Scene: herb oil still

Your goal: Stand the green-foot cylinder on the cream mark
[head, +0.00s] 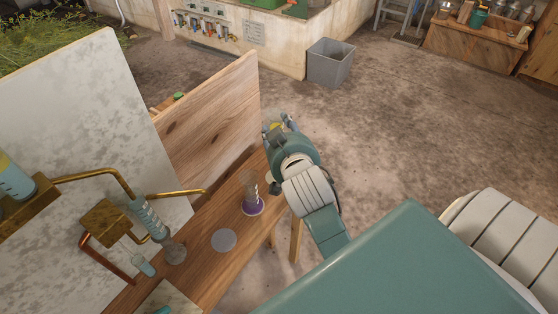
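My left gripper (279,124) is at the far right end of the wooden bench, seen from behind. Something yellow shows between its fingers; I cannot tell what it is or whether the fingers hold it. A clear cylinder with a purple foot (253,207) stands upright on the bench, nearer than the gripper. A pale patch (271,178), perhaps the cream mark, shows beside it, partly hidden by my arm. A small green thing (179,96) shows behind the wooden panel; I cannot tell whether it is the green foot. My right gripper is out of view.
A grey round mark (224,240) lies bare on the bench (205,263). Glassware (151,220) and copper pipes (102,259) stand at the left. A wooden panel (212,118) and a pale panel (85,120) rise behind the bench. A grey bin (331,63) stands on open floor.

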